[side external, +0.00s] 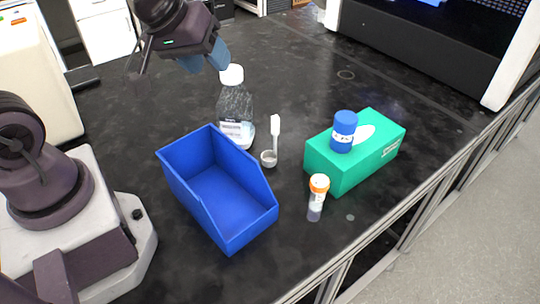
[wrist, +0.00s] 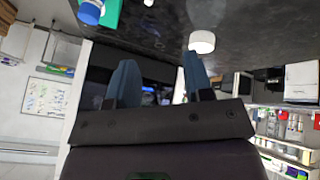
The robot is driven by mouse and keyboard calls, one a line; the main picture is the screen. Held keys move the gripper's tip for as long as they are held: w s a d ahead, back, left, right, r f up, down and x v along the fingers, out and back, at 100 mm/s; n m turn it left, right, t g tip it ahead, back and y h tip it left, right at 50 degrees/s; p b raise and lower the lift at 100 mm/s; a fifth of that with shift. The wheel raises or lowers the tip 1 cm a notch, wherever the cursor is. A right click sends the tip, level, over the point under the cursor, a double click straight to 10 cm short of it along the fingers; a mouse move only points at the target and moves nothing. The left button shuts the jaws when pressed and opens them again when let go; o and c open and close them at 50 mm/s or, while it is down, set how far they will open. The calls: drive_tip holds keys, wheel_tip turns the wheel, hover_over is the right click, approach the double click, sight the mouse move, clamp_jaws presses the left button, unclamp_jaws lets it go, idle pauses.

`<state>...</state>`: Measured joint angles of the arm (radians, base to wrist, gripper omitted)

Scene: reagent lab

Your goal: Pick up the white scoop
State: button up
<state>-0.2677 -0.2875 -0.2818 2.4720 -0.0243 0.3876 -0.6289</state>
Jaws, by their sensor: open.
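The white scoop (side external: 275,129) is on the black bench in the side view, between the blue bin and the green box. Its white handle points up and away from the camera, and its round cup (side external: 268,159) is at the near end. My gripper (side external: 205,65) is open and empty, high at the back left of the scoop, close to the bottle's white cap. In the wrist view my gripper's two blue fingers (wrist: 158,80) are spread apart with nothing between them. I cannot make out the scoop for certain in the wrist view.
A clear bottle with a white cap (side external: 234,115) stands just left of the scoop. The open blue bin (side external: 190,190) is at front left. An orange-capped vial (side external: 318,197) stands in front. The bench behind is mostly clear.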

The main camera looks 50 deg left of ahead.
drive_tip(key=w+d+f+n+t+h, duration=0.1)
drive_tip(key=w+f+n+h, duration=0.1)
drive_tip(key=w+f+n, duration=0.5)
drive_tip(key=n+t, duration=0.6)
drive_tip(key=n, duration=1.4)
hover_over(272, 120)
wheel_tip(272, 120, down, 4)
drive_tip(key=shift+n, duration=0.4)
wheel_tip(272, 120, down, 7)
drive_tip(key=shift+f, duration=0.2)
drive_tip(key=shift+w+d+f, duration=0.1)
drive_tip(key=shift+w+f, duration=0.05)
drive_tip(key=shift+w, duration=0.5)
drive_tip(key=shift+w+f, duration=0.25)
drive_tip(key=shift+w, duration=0.35)
clamp_jaws()
